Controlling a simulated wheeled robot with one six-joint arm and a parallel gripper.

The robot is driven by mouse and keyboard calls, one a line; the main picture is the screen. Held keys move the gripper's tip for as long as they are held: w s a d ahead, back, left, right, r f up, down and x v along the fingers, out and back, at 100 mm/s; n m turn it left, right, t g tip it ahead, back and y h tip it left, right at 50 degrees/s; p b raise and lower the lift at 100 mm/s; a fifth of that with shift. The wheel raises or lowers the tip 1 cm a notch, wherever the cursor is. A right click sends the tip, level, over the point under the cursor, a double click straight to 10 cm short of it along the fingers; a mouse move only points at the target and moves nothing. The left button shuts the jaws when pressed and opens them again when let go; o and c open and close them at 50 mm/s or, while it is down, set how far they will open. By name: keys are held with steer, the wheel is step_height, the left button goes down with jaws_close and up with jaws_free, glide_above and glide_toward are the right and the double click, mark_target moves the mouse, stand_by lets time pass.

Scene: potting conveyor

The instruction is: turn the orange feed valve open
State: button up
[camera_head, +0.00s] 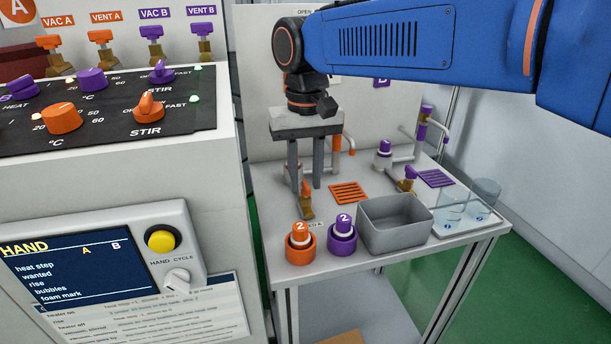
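The orange feed valve (307,201) stands on the white bench, with an orange handle above a brass body. The handle looks roughly upright with a slight tilt. My gripper (305,186) points down over the valve, its two grey fingers apart with a gap between them. The top of the orange handle shows at the level of the fingertips, in or just in front of the gap. I cannot tell whether either finger touches it. A label on the bench by the valve is partly hidden behind the numbered bottles.
Orange (300,248) and purple (342,236) bottles marked 2 and a grey bin (394,224) stand at the bench front. A purple valve (408,180) and clear cups (449,213) are to the right. A control cabinet (120,170) is close on the left.

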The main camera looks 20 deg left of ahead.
mark_target(305, 183)
step_height(305, 183, up, 17)
steer(key=shift+r, duration=0.2)
stand_by(0.5)
steer(key=d+f+m+t+y, duration=0.15)
steer(key=d+f, duration=0.35)
steer(key=d, duration=0.9)
steer(key=d+f+m+t+h, duration=0.15)
steer(key=d+f, duration=0.25)
steer(key=d, duration=0.9)
steer(key=s+d+f+m+t, duration=0.1)
steer(key=s+d+f, duration=0.5)
steer(key=d+f, duration=0.3)
steer(key=s+d+f+m, duration=0.2)
steer(key=s+d+f, duration=0.5)
steer(key=f, duration=0.5)
steer(key=d, duration=0.2)
steer(key=shift+s+d+f+t, duration=0.2)
steer(key=shift+d+t, duration=0.1)
steer(key=shift+t, duration=0.1)
